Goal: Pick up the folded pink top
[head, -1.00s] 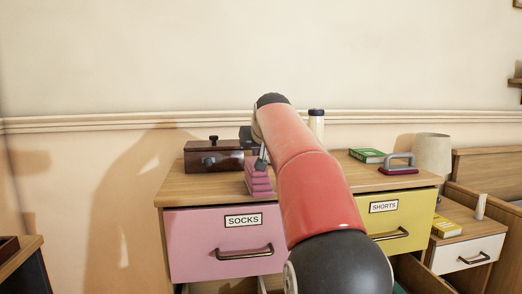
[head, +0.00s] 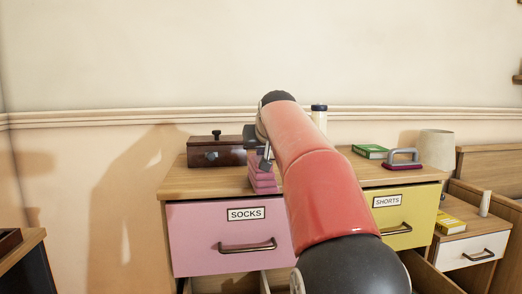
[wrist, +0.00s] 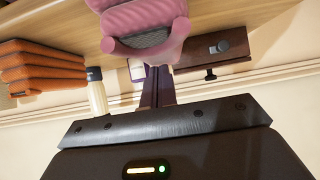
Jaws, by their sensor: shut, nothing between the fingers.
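The folded pink top (head: 263,182) is a small stack on the dresser top, above the socks drawer, partly hidden by my arm and gripper. In the wrist view the pink top (wrist: 140,20) shows at the upper edge, partly cut off, with a rounded fold and a grey patch facing me. My gripper (head: 265,162) is at the upper part of the stack in the head view. In the wrist view my gripper's fingers (wrist: 157,80) are together and empty, pointing at the pink top. I cannot tell whether they touch it.
A dark wooden box (head: 217,152) stands left of the top. A cream bottle (head: 319,117) and an orange folded stack (wrist: 40,70) are nearby. A green book (head: 370,151) and a red-based iron-like object (head: 404,160) lie to the right. The wall is close behind.

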